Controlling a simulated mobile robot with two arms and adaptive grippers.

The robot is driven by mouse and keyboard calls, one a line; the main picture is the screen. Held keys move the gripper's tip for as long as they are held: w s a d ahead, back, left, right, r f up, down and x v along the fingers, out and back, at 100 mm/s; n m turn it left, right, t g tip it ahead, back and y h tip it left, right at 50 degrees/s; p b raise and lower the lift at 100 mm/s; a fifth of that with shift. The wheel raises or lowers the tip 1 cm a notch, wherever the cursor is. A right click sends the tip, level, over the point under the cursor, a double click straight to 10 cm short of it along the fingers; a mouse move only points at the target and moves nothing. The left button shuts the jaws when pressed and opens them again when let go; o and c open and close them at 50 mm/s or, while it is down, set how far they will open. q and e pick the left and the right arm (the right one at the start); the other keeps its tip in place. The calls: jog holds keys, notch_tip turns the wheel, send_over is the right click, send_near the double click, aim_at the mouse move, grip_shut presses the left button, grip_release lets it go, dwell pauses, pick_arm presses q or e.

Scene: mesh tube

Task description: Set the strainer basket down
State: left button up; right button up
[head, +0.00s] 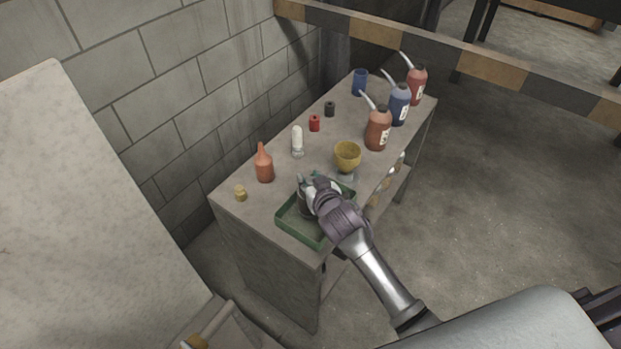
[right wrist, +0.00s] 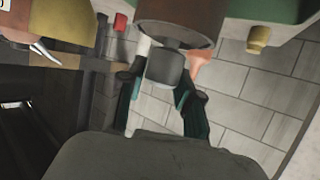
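My right gripper (head: 312,186) is over the green tray (head: 288,229) at the near end of the workbench. Its two fingers (right wrist: 162,90) stand on either side of a grey knob in the right wrist view and appear shut on it. The knob joins the strainer basket (right wrist: 180,20), a dark, brownish round body. In the head view the basket (head: 305,206) is a dark cylinder within the tray's outline, partly hidden by my gripper. Whether its base touches the tray floor is hidden. My left gripper is not in view.
A yellow goblet (head: 347,156) stands close behind my right gripper. Several spouted bottles (head: 378,130) line the right edge. A block wall runs behind the workbench (head: 235,200).

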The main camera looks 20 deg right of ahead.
jog(key=shift+o, duration=1.4)
jog(key=shift+r, duration=0.15)
jog(key=v, duration=1.2)
